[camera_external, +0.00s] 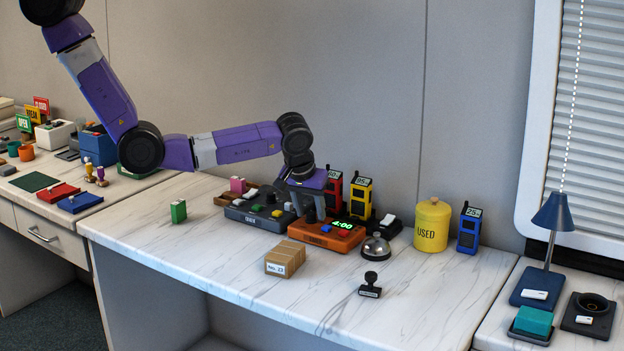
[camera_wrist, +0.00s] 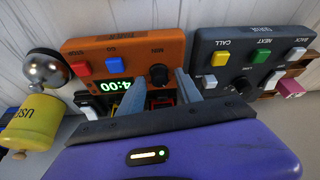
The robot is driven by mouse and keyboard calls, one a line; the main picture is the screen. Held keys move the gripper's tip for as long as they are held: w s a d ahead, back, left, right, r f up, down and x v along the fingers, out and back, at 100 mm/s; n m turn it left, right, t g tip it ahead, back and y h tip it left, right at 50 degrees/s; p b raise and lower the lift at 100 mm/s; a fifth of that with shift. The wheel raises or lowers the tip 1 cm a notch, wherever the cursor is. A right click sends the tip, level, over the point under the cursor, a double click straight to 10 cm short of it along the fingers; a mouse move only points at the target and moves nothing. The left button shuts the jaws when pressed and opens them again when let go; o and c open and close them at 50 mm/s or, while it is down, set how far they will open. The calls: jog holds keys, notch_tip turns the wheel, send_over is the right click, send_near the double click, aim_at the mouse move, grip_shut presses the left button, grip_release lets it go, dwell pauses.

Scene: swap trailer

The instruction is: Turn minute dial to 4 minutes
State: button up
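The orange timer box (camera_external: 325,235) stands on the white marble-look counter, its green display (camera_external: 342,224) reading 4:00. In the wrist view the box (camera_wrist: 120,50) appears upside down, with a red button, a blue button and the black minute dial (camera_wrist: 159,75). My gripper (camera_external: 310,207) points down over the left part of the box. In the wrist view my gripper's fingers (camera_wrist: 160,78) are apart, one on each side of the dial, with visible gaps. I cannot tell whether the fingertips reach down to the dial's height.
A dark grey box (camera_wrist: 245,60) with coloured buttons and a knob stands close beside the timer. The counter's front is mostly clear.

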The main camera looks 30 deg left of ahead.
dwell(0.3)
jog(key=v, duration=0.7)
jog(key=shift+r+b, duration=0.35)
jog(key=shift+r, duration=0.05)
jog(key=shift+s, duration=0.1)
